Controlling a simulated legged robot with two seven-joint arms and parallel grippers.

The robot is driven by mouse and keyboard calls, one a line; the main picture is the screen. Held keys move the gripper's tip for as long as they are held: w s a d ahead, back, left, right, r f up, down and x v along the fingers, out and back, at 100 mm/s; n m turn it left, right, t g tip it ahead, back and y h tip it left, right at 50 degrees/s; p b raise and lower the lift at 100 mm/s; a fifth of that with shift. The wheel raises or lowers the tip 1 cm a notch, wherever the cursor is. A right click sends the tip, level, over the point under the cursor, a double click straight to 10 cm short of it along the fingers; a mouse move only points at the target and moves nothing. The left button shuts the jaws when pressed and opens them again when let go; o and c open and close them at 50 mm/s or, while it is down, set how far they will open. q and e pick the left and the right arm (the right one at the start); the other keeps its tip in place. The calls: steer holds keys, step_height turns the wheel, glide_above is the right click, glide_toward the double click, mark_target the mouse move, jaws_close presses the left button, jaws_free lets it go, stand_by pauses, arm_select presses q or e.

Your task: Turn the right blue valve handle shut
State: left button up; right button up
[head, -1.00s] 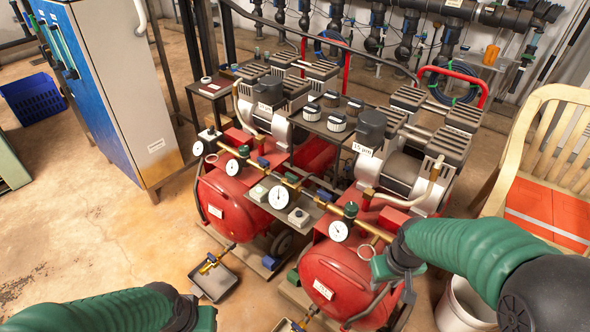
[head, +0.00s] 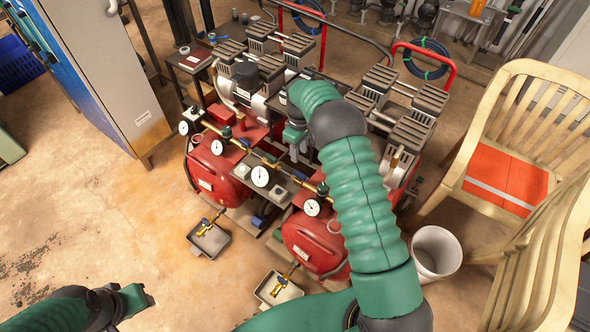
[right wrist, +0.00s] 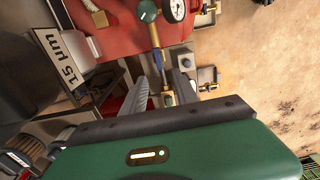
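The brass manifold (head: 234,139) with its gauges runs along the front of the red compressor tanks. A small blue valve handle (head: 299,175) shows on its right part in the head view, close to my right gripper (head: 293,152).
A white gauge (head: 312,207) and the right red tank (head: 318,240) are close to my right arm. A tray (head: 209,240) lies on the floor. A white bucket (head: 436,252) and wooden chair (head: 462,178) stand at right.

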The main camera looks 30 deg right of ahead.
mark_target(300, 173)
steer(key=f, duration=0.4)
steer(key=f+b, duration=0.1)
steer(key=f, duration=0.6)
steer(key=shift+d+f, duration=0.35)
steer(key=shift+f, duration=0.05)
steer(key=shift+a+f, duration=0.1)
steer(key=shift+f, duration=0.1)
jaws_close()
